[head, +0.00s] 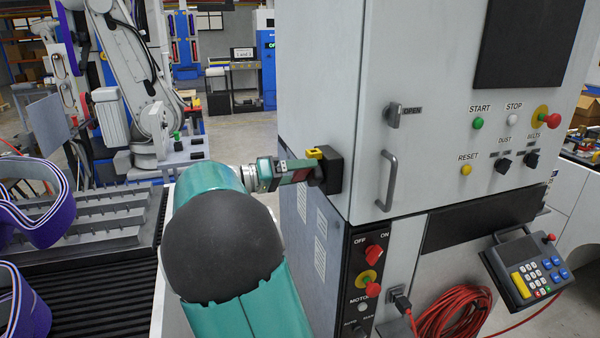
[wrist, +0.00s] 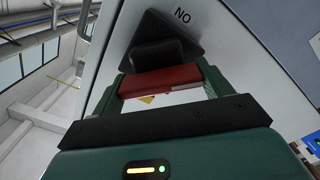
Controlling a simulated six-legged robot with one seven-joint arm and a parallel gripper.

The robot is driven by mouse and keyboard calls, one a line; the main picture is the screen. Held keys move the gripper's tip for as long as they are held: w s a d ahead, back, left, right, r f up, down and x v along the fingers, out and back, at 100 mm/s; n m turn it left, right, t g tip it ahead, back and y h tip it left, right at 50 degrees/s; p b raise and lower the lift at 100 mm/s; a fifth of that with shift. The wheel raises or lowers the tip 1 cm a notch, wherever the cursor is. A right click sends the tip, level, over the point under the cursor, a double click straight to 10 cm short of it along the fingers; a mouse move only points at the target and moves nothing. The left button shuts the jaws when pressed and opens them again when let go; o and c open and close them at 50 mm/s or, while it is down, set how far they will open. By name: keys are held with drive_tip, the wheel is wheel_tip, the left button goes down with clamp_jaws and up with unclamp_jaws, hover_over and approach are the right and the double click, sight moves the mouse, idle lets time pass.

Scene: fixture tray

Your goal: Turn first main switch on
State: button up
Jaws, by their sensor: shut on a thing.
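In the head view, a black switch body (head: 332,172) with a yellow part on top is mounted low on the left side of the grey cabinet (head: 340,90). In the wrist view, its black plate (wrist: 185,42) bears a blocky black hub, with an upside-down ON label beside it. A red switch handle (wrist: 160,82) lies between the green fingers of my gripper (wrist: 166,88). In the head view, my gripper (head: 297,172) reaches the switch from the left, shut on the handle. The handle's exact angle is hard to tell.
A red OFF/ON knob (head: 376,254) sits on a lower black panel. The cabinet front has a grey door handle (head: 387,180) and several buttons. A keypad (head: 528,268) and red coiled cable (head: 455,312) are at lower right. Purple bands (head: 35,215) lie at left.

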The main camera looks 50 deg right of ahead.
drive_tip(key=o, duration=1)
drive_tip(key=v, duration=1.3)
drive_tip(key=shift+w+a, duration=0.2)
drive_tip(key=shift+a, duration=0.15)
drive_tip(key=shift+c, duration=0.4)
